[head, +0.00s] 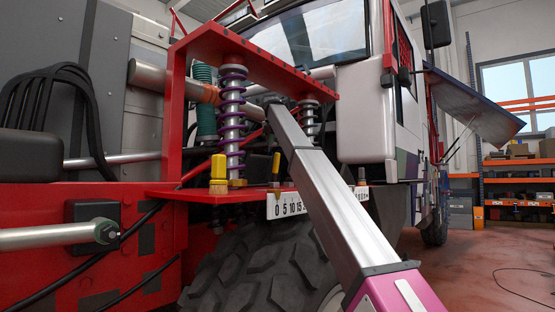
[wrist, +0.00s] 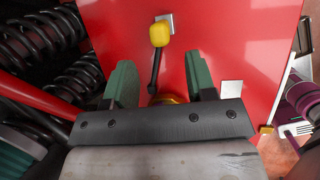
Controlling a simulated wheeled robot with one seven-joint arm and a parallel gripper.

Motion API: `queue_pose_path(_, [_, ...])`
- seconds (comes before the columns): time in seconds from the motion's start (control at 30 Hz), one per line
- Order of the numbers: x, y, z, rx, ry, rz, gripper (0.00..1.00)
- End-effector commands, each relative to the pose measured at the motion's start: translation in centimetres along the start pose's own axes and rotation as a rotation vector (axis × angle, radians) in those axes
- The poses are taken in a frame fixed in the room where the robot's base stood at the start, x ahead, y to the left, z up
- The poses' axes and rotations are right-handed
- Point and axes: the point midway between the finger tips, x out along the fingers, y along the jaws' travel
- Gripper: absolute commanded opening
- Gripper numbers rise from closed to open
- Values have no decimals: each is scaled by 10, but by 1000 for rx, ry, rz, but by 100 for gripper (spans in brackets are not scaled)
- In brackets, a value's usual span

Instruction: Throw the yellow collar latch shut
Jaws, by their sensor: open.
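The yellow latch knob (wrist: 159,35) sits on a thin black lever in the wrist view, against a red plate (wrist: 230,40). The lever runs from the knob down between my fingers to a brass-coloured collar (wrist: 163,98), partly hidden by my gripper's dark bar. My gripper (wrist: 160,72) is open, with one green finger on each side of the lever. No finger visibly closes on it. The knob shows beyond the fingertips, next to a small grey plate (wrist: 167,20). In the head view two yellow pieces (head: 218,167) (head: 276,164) stand on the red shelf; which is this latch, I cannot tell.
Black coil springs (wrist: 40,35) and a red bar (wrist: 40,97) lie left of my gripper. A purple part (wrist: 303,97) and a small yellow piece (wrist: 267,130) are at the right.

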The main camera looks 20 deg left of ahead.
Motion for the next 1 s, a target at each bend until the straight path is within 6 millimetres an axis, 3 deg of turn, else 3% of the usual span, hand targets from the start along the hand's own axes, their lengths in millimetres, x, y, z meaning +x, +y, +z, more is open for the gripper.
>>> queue_pose_path(0.4, [71,0,-1,1,0,0,51])
queue_pose_path(0.77, [80,0,0,1,0,1,51])
queue_pose_path(0.8, [80,0,0,1,0,1,48])
queue_pose_path(0.93, [80,0,0,1,0,1,6])
queue_pose_path(1.0, [80,0,0,1,0,1,0])
